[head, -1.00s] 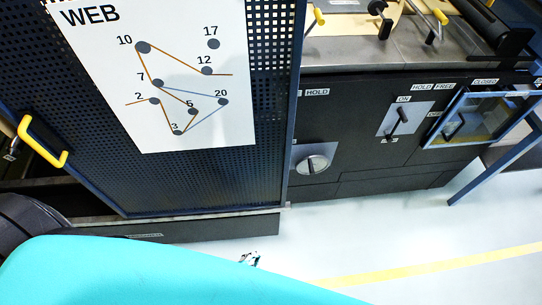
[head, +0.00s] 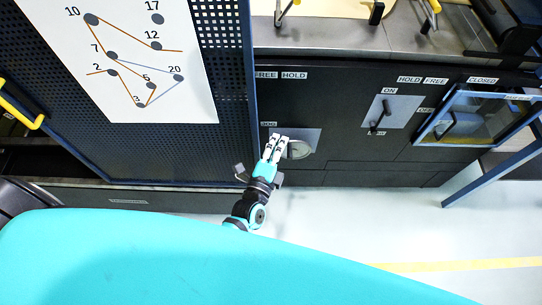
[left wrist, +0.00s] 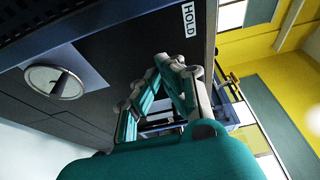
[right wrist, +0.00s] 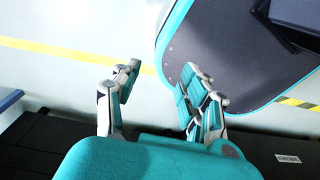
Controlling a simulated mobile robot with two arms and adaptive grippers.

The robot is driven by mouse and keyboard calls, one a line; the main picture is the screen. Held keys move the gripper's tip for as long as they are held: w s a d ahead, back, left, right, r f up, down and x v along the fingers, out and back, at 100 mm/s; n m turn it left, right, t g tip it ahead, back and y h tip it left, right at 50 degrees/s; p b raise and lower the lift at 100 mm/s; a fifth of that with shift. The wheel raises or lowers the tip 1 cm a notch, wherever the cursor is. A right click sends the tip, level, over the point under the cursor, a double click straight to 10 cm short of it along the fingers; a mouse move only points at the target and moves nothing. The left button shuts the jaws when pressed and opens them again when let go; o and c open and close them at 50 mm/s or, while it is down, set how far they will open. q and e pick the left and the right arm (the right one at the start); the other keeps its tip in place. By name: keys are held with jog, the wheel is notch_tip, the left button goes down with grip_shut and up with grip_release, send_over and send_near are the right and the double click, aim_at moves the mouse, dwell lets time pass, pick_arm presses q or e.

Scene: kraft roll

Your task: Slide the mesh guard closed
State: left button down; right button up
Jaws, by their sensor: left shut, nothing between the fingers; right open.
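The mesh guard (head: 120,150) is a dark blue perforated panel with a white web chart (head: 125,55) on it. It fills the left of the head view, and its blue right edge stands beside the black machine front. A yellow handle (head: 20,108) shows at the far left. My left gripper (head: 275,145) is shut and empty, right of the guard's lower right corner and in front of a round dial (head: 299,149). In the left wrist view its fingers (left wrist: 150,85) point past the HOLD label. My right gripper (right wrist: 160,72) is open and empty over the floor.
The black machine front (head: 345,105) carries a switch plate (head: 388,110) and a blue-framed clear window (head: 480,115) at right. A metal worktop (head: 340,37) with yellow-handled levers lies above. The pale floor (head: 350,225) below is clear, with a yellow line.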

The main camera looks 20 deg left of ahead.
pick_arm(q)
jog(key=a+p, duration=0.1)
jog(key=a, duration=0.2)
jog(key=shift+w+a, duration=0.1)
jog(key=shift+a, duration=0.2)
pick_arm(e)
jog(key=shift+w+d+r, duration=0.25)
jog(key=shift+d+r, duration=0.4)
jog(key=shift+d, duration=0.3)
